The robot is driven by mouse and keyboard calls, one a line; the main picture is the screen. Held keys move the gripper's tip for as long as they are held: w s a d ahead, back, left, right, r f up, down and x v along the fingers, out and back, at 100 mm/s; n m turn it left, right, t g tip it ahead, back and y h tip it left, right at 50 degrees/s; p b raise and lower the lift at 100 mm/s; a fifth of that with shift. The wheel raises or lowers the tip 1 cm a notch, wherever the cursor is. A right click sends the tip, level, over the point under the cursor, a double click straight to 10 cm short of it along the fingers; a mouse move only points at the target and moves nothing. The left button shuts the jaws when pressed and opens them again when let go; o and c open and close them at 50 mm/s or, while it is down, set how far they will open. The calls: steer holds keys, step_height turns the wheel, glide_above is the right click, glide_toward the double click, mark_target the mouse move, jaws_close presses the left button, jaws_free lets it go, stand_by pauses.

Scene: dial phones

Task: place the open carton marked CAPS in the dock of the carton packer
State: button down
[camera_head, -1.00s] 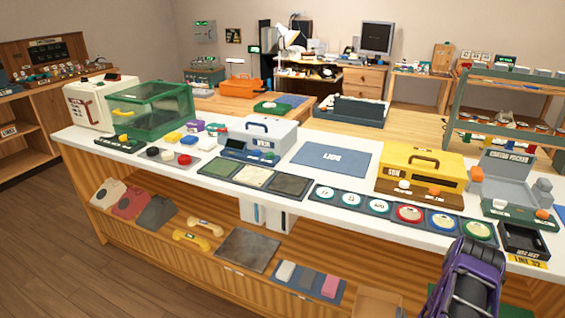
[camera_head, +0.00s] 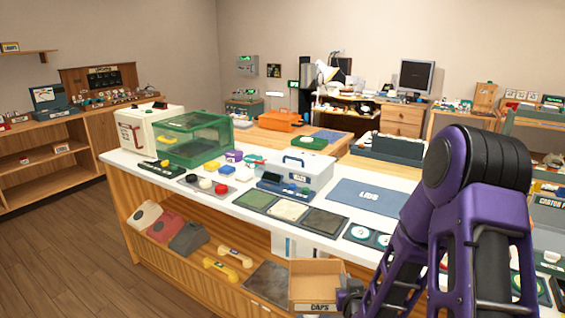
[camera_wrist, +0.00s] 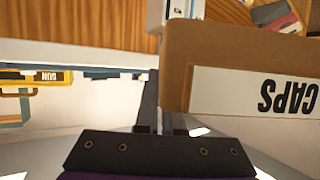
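The open carton marked CAPS (camera_head: 314,284) is a tan box with a white label, in front of the counter's lower shelf in the head view. In the wrist view the carton (camera_wrist: 225,60) fills the right side, its label upside down. My gripper (camera_head: 345,296) is at the carton's right side in the head view. In the wrist view my gripper (camera_wrist: 160,110) appears shut on the carton's near side wall; one finger is partly hidden. The grey carton packer (camera_head: 548,215) is at the far right edge, cut off and partly behind my purple arm. Its dock is not clearly visible.
The white counter (camera_head: 235,205) holds a green clear-sided box (camera_head: 195,138), a white case (camera_head: 296,168), a blue mat (camera_head: 367,196) and several coloured pads. Handsets (camera_head: 235,256) and a dark slab (camera_head: 268,283) lie on the shelf below. Open floor is at left.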

steer(key=a+r, duration=0.2)
steer(key=shift+w+a+r, duration=0.4)
steer(key=shift+f, duration=0.1)
steer(key=r+p, duration=0.4)
steer(key=shift+d+r, duration=0.1)
steer(key=shift+d, duration=0.1)
steer(key=shift+d, duration=0.1)
